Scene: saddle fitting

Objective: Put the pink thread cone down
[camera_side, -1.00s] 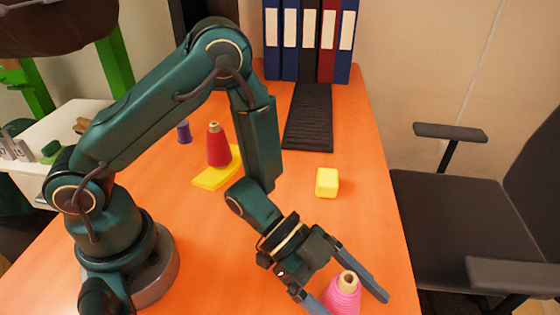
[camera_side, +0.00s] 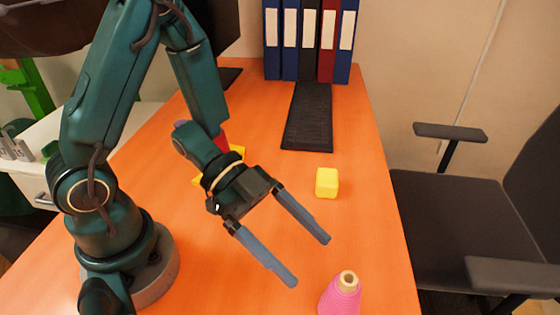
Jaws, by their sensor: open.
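The pink thread cone (camera_side: 341,297) stands upright on the orange table near the bottom edge of the picture, its base cut off by the frame. Its tan tip points up. My gripper (camera_side: 312,262) is open and empty, up and to the left of the cone. Its two grey fingers are spread wide and clear of the cone.
A yellow block (camera_side: 327,182) sits on the orange table (camera_side: 367,230) beyond the gripper. A red cone (camera_side: 222,141) on a yellow piece (camera_side: 238,150) is mostly hidden behind my arm. A black keyboard (camera_side: 308,118) and several binders (camera_side: 308,40) are at the back. A dark chair (camera_side: 455,215) stands right of the table.

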